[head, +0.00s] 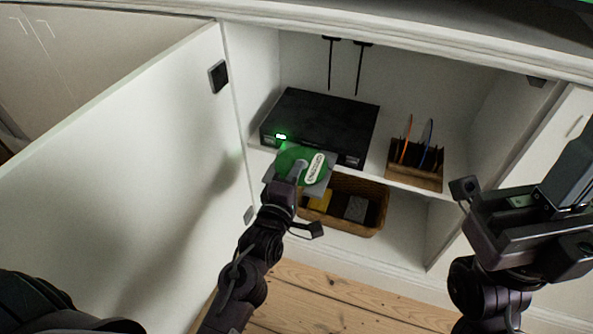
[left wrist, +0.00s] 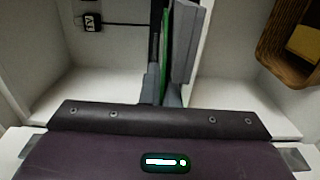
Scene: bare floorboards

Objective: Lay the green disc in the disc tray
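The green disc (head: 288,156) is at my left gripper (head: 299,171), in front of the black player (head: 325,120) on the cabinet shelf. A white label shows on its face. In the left wrist view the disc (left wrist: 166,40) is seen edge-on, pinched at the grey fingertips (left wrist: 167,88). A grey slab (head: 326,187), apparently the disc tray, shows under and around the disc in the head view; whether they touch is unclear. It seems to be the grey slab (left wrist: 192,40) in the left wrist view. My right gripper (head: 575,165) is at the right, partly cut off, its fingers unclear.
A wooden rack (head: 413,177) with an orange and a blue disc stands right of the player. A wicker basket (head: 372,222) with a yellow and a grey item sits below the shelf. The white cabinet door (head: 130,190) stands open at left. Two black cords hang on the back wall.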

